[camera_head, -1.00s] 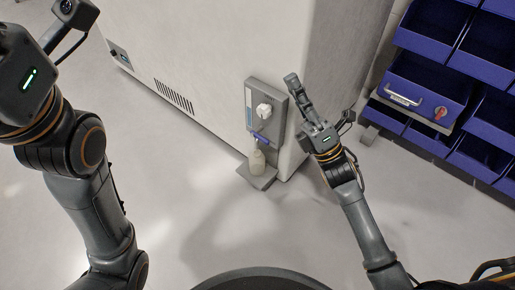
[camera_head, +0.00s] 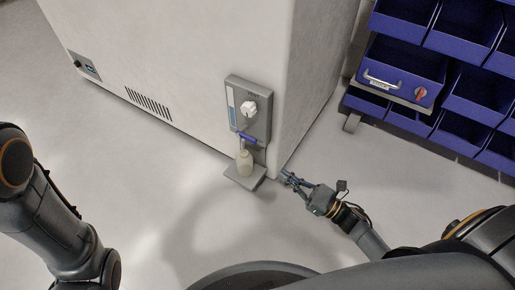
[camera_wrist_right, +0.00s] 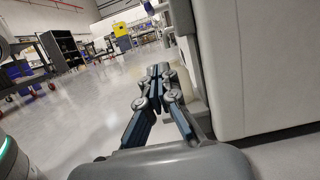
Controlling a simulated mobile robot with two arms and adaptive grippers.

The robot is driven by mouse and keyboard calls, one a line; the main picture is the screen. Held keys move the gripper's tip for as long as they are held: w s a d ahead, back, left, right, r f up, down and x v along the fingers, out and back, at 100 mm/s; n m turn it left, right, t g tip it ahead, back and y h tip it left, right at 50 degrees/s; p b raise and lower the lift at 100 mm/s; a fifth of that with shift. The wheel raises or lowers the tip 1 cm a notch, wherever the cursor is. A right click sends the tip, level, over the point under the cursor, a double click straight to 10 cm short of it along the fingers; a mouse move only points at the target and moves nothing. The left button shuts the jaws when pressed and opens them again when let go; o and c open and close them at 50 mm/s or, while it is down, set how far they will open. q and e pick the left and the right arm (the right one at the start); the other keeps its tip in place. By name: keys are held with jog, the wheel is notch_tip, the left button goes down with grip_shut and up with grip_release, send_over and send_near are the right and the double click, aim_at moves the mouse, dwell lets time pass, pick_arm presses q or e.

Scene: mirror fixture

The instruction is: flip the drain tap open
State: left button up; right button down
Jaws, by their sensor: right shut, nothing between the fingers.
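The drain tap with its blue lever (camera_head: 247,138) is on a grey panel (camera_head: 262,92) on the white cabinet's front. The lever lies roughly level across the tap, below a white knob (camera_head: 250,108). A pale bottle (camera_head: 244,163) stands under the tap on a small grey ledge (camera_head: 231,172). My right gripper (camera_head: 285,175) is shut and empty, low and to the right of the ledge, apart from the tap. In the right wrist view its closed fingers (camera_wrist_right: 158,72) point forward, with grey and white surfaces close on their right. My left gripper is out of view.
The white cabinet (camera_head: 190,60) fills the upper middle; its corner is near my right gripper. A rack of blue bins (camera_head: 470,95) with a handled drawer (camera_head: 400,70) stands at right. The floor (camera_head: 150,190) in front is clear.

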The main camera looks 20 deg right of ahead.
aim_at(246, 137)
jog(key=w+a+r+b, duration=0.4)
jog(key=w+a+r, duration=0.2)
jog(key=w, duration=0.1)
jog(key=shift+w+r, duration=0.25)
jog(key=shift+w, duration=0.1)
dwell(0.4)
